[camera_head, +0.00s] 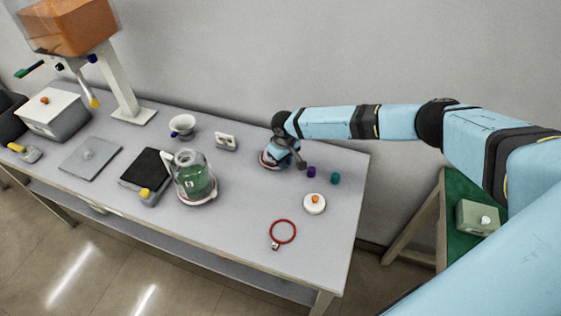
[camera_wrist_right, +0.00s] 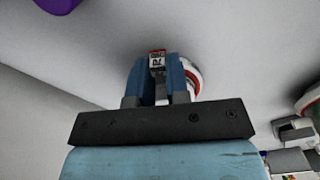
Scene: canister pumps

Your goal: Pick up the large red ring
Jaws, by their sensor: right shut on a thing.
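A thin red ring (camera_head: 283,232) with a small pale tag lies flat near the table's front right, clear of both grippers. My right gripper (camera_head: 287,160) is farther back, at a round white item with a red rim (camera_head: 269,163) on the table. In the right wrist view, my right gripper (camera_wrist_right: 159,85) is shut on a small red-and-white tag (camera_wrist_right: 157,62) with lettering. The red-rimmed item (camera_wrist_right: 190,75) shows just behind the fingers, partly hidden. I cannot tell whether the tag is joined to that red rim. My left gripper is not in view.
A purple cap (camera_head: 311,172) and a teal cap (camera_head: 335,178) stand right of the right gripper. A white disc with an orange knob (camera_head: 314,204) lies nearer. A glass jug with green contents (camera_head: 193,178) stands to the left. The table's front right corner is clear.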

